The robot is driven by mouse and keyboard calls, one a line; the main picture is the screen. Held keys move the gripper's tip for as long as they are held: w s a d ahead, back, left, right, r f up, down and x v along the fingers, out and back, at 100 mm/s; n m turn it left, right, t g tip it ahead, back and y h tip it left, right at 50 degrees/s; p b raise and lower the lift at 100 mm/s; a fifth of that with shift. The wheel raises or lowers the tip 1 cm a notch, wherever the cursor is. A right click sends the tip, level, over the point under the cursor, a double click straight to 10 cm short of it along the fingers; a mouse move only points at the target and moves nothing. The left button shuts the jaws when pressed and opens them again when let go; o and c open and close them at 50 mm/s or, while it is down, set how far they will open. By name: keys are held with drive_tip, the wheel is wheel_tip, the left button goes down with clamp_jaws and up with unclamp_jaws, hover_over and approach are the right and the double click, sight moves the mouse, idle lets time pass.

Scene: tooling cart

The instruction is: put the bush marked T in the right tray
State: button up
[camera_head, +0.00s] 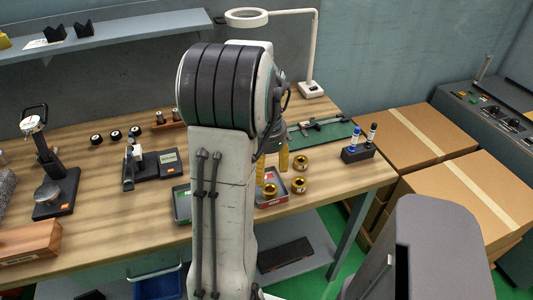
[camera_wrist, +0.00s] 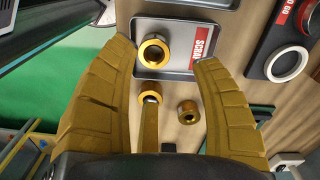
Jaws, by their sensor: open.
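My gripper (camera_wrist: 170,75) is open in the wrist view, with nothing between its gold fingers. The right tray (camera_wrist: 178,73), grey with a red SCRAP label, lies beyond the fingertips; one gold bush (camera_wrist: 153,52) is inside it. Two more gold bushes lie on the wood: one (camera_wrist: 151,88) just outside the tray, partly behind a finger, and one (camera_wrist: 188,113) between the fingers in the picture. In the head view the right tray (camera_head: 272,203) is partly behind my arm, with bushes (camera_head: 299,185) (camera_head: 301,163) beside it. No letter T is legible on any bush.
The left tray (camera_head: 181,206) with a green label is partly hidden by my arm. A lamp (camera_head: 311,88) stands behind. Cardboard boxes (camera_head: 420,135) are beyond the table's right edge.

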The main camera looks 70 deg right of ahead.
drive_tip(key=shift+r, duration=2.4)
drive_tip(key=w+a+r+n+t+h, duration=0.1)
drive_tip(key=w+a+r+n, duration=0.2)
drive_tip(key=w+a+n, duration=1.15)
drive_tip(key=s+a+f+n+t, duration=0.1)
drive_tip(key=a+n, duration=0.4)
drive_tip(key=a, duration=0.5)
drive_tip(key=a+f+n+t, duration=0.1)
drive_tip(key=a+n, duration=0.4)
drive_tip(key=a, duration=0.6)
drive_tip(key=shift+s+f+y+b, duration=0.35)
drive_tip(key=shift+f+y+b, duration=0.05)
drive_tip(key=shift+f, duration=0.05)
drive_tip(key=shift+r, duration=0.1)
drive_tip(key=shift+r+p, duration=0.25)
drive_tip(key=shift+p, duration=0.05)
